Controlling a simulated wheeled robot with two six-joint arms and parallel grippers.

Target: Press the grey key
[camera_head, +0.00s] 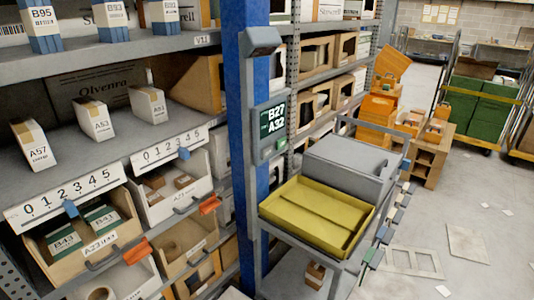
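A grey panel (256,125) is fixed to the blue rack post, facing right of it. Its dark green display (272,120) reads "B27" and "A32". Below the display is a small green key (281,143). To its left, the lower panel is grey, and a grey key there is too small to tell clearly from the housing. Neither of my grippers is in view, and nothing of mine touches the panel.
The blue post (248,190) stands beside the panel. A grey cart (375,225) with a yellow tray (290,222) and a grey box (345,165) stands below right. Shelves with bins and cartons fill the left. Floor at right has scattered sheets.

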